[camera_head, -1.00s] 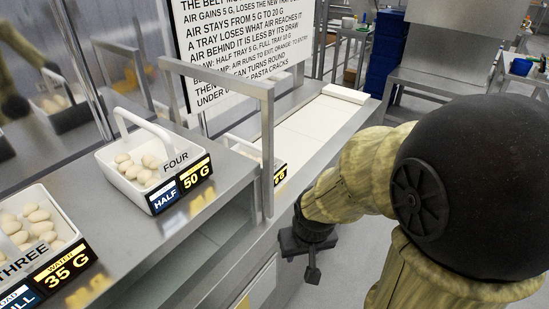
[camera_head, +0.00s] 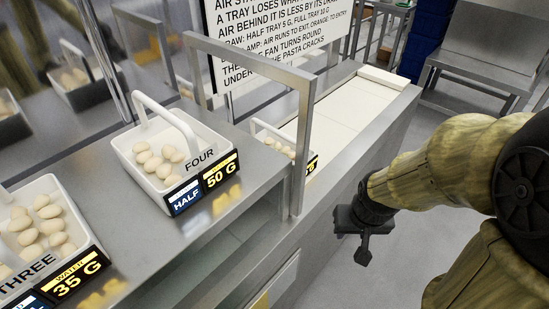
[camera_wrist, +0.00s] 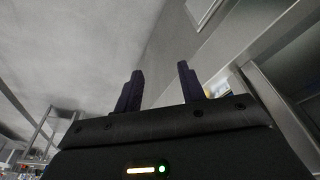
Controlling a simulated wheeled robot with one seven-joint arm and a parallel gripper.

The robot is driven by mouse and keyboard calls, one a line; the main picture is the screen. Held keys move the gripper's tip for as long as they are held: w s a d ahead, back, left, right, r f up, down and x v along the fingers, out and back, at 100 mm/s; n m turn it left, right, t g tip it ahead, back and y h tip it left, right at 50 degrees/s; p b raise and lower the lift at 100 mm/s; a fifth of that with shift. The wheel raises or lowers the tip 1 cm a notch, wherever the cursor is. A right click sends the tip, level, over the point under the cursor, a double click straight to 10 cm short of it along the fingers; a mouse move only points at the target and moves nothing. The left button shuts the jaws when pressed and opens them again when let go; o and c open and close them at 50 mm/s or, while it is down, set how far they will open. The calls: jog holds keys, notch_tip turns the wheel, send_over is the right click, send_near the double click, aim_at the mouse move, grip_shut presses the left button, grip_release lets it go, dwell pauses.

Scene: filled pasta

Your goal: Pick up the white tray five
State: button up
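A white tray (camera_head: 258,127) with a handle and pale pasta stands on the belt behind the metal frame post, which hides part of it; its name is not readable. A white tray marked FOUR (camera_head: 203,176), with HALF and 50 G signs, stands on the nearer steel counter. A white tray marked THREE (camera_head: 70,238), with a 35 G sign, is at lower left, cut by the picture edge. My gripper (camera_head: 362,240) hangs beside the counter's right side, apart from the trays. In the wrist view my gripper (camera_wrist: 160,82) has its two dark fingers apart, with nothing between them.
A metal frame (camera_head: 302,130) arches over the belt beside tray four. The white belt (camera_head: 335,110) runs clear to a pale bar (camera_head: 388,79) at its far end. A sign board (camera_head: 275,40) stands behind.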

jog(key=w+a+r+n+t+y+p, duration=0.15)
jog(key=w+n+t+p, duration=0.25)
jog(key=w+n+p, duration=0.8)
jog(key=a+r+n+t+y+p, duration=0.5)
jog(key=r+p, duration=0.3)
jog(key=p, duration=0.4)
jog(key=shift+s+a+n+t+y, duration=0.4)
jog(key=shift+s+n+t+y, duration=0.1)
jog(key=shift+t+y, duration=0.3)
jog(key=shift+w+f, duration=0.1)
jog(key=b+x, duration=0.5)
jog(key=b, duration=0.2)
jog(key=shift+f, duration=0.15)
